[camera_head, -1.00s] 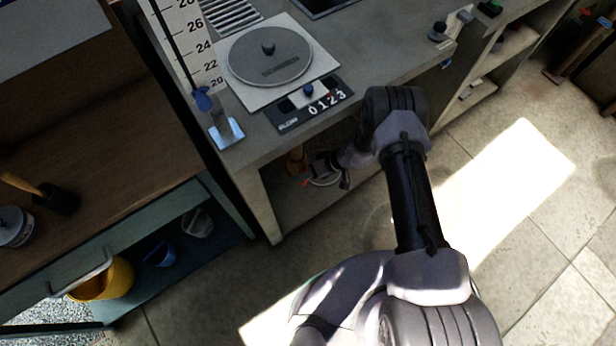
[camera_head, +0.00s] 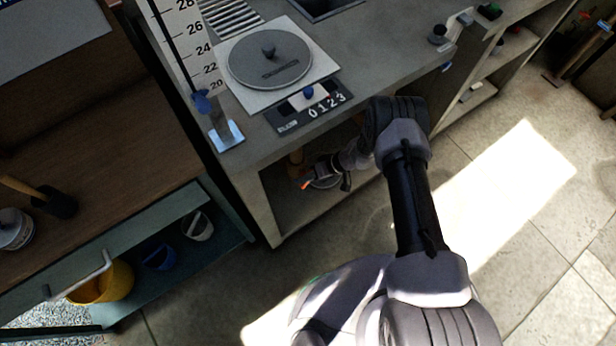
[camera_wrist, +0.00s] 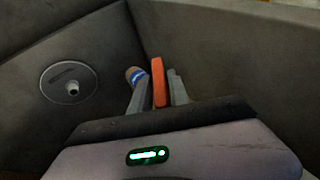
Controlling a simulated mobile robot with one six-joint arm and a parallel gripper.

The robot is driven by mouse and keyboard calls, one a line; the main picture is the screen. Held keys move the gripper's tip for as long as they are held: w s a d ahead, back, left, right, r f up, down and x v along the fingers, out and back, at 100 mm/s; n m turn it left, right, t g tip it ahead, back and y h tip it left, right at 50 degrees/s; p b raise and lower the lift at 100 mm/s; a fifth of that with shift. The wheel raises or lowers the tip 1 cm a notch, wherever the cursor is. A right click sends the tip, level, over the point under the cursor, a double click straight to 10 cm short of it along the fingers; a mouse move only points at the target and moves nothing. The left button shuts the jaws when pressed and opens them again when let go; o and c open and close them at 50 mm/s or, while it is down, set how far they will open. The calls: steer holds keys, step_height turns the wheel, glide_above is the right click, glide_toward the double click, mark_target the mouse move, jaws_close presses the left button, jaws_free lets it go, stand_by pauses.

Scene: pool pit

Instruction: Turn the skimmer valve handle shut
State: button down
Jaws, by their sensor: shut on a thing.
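The skimmer valve handle is an orange bar (camera_wrist: 158,80) in the wrist view, standing upright between the two grey fingers of my gripper (camera_wrist: 158,92). The fingers are shut on it. A brownish pipe end with a blue and white band (camera_wrist: 136,77) is just left of the fingers. In the head view my gripper (camera_head: 313,177) reaches into the open space under the grey counter, and a small orange tip of the handle (camera_head: 306,184) shows at its end. The valve body is mostly hidden by my gripper and the counter's shade.
The counter (camera_head: 378,62) hangs above my gripper, with an upright side panel (camera_head: 258,205) at left. On top are a round grey lid (camera_head: 270,60) and a 0-1-2-3 scale plate (camera_head: 310,107). A round wall fitting (camera_wrist: 67,83) is left in the wrist view. Floor at right is clear.

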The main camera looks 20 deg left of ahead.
steer(key=shift+d+f+m+g+y, duration=0.15)
steer(key=shift+m+g+y, duration=0.45)
steer(key=shift+g+y, duration=1.15)
steer(key=c, duration=1.3)
jaws_free()
steer(key=shift+w, duration=0.1)
steer(key=v, duration=1.7)
steer(key=shift+d, duration=0.25)
